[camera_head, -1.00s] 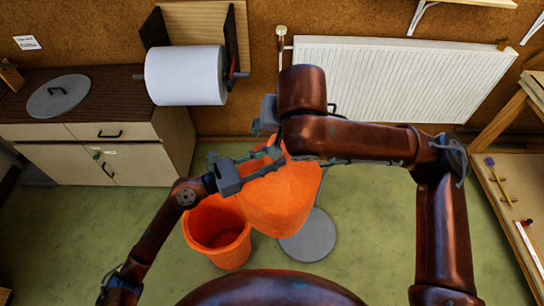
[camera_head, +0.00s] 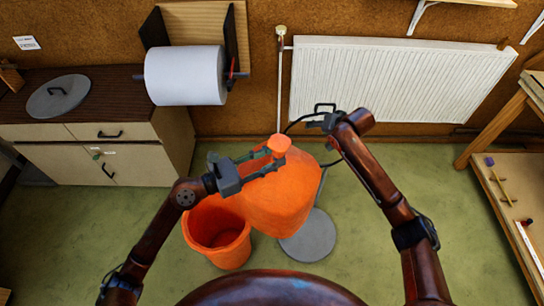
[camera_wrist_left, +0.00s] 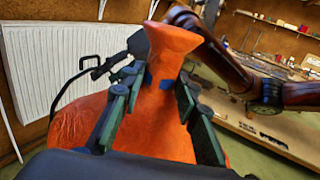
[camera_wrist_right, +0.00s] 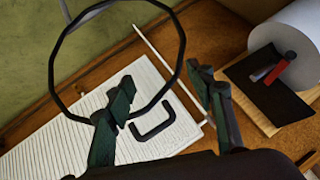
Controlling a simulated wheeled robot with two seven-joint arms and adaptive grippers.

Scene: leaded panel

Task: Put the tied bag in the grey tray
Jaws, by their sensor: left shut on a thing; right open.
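The orange bag (camera_head: 275,200) has a gathered neck with a flared top. A blue band (camera_wrist_left: 166,77) wraps the neck in the left wrist view. My left gripper (camera_head: 268,162) is shut around the neck near the band. I cannot tell whether the bag's bottom hangs or rests on something. My right gripper (camera_head: 325,118) is open, up and to the right of the bag, apart from it. A thin black loop (camera_wrist_right: 183,45) shows at its fingers in the right wrist view; I cannot tell whether it is held. I see no clear grey tray.
An open orange bin (camera_head: 222,248) stands left of the bag. A grey disc (camera_head: 312,240) lies on the floor partly behind the bag. A cabinet (camera_head: 140,162) with a grey lid (camera_head: 60,95) is at left. A radiator (camera_head: 395,80) is behind; a wooden shelf (camera_head: 515,185) is right.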

